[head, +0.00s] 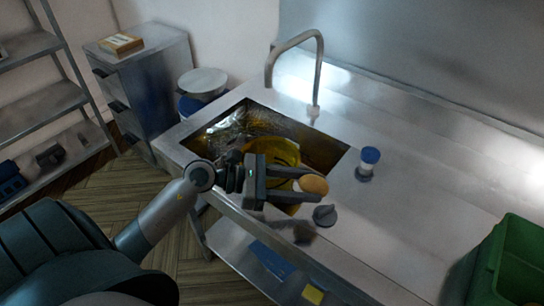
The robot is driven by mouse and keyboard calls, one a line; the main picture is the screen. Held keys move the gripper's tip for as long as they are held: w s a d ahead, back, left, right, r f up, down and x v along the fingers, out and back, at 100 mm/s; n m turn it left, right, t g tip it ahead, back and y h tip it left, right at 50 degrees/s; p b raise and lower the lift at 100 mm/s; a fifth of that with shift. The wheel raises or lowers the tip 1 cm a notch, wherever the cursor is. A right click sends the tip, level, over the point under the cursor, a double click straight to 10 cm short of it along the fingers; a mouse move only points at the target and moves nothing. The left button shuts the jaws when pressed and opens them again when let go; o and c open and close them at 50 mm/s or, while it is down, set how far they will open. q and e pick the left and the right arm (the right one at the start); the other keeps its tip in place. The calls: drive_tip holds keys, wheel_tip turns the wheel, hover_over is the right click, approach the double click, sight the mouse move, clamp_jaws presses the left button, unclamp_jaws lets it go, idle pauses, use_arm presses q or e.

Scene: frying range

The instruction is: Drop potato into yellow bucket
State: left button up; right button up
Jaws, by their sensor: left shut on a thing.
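The potato (314,184) is a small tan-brown oval held at the fingertips of my left gripper (308,184). The gripper is shut on it, above the front edge of the sink counter. The yellow bucket (284,151) stands in the sink basin, behind and to the left of the potato. My gripper covers the bucket's near part, so its inside shows only partly. The potato appears to be to the right of the bucket's opening. My right gripper is not in view.
The metal sink (340,165) has a tall curved faucet (318,75) at its back. A blue-capped container (369,163) and a dark grey knob-like object (324,215) stand on the counter. A green bin (515,265) is at the lower right.

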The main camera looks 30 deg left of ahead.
use_arm(q)
drive_tip(key=w+d+m+g, duration=0.1)
drive_tip(key=d, duration=0.1)
drive_tip(key=w+d+r+m+g+h, duration=0.1)
drive_tip(key=d+g, duration=0.1)
drive_tip(key=d+r+m+g+h, duration=0.1)
drive_tip(key=d, duration=0.1)
drive_tip(key=shift+w+d+r+m+b, duration=0.1)
drive_tip(key=shift+w+m+b, duration=0.2)
drive_tip(key=shift+w+b, duration=0.1)
drive_tip(key=w+a+f+n+t+y+b, duration=0.1)
drive_tip(key=w+a+f+n+t, duration=0.1)
drive_tip(key=w+a, duration=0.6)
drive_tip(key=w+a+f+n+t+y, duration=0.1)
drive_tip(key=w+a+f+n+t, duration=0.1)
drive_tip(key=w+a, duration=0.6)
drive_tip(key=a+t, duration=0.1)
drive_tip(key=a, duration=0.4)
drive_tip(key=shift+w+f+n+y+b, duration=0.15)
drive_tip(key=shift+f+n+y+b, duration=0.05)
drive_tip(key=shift+n+y+b, duration=0.2)
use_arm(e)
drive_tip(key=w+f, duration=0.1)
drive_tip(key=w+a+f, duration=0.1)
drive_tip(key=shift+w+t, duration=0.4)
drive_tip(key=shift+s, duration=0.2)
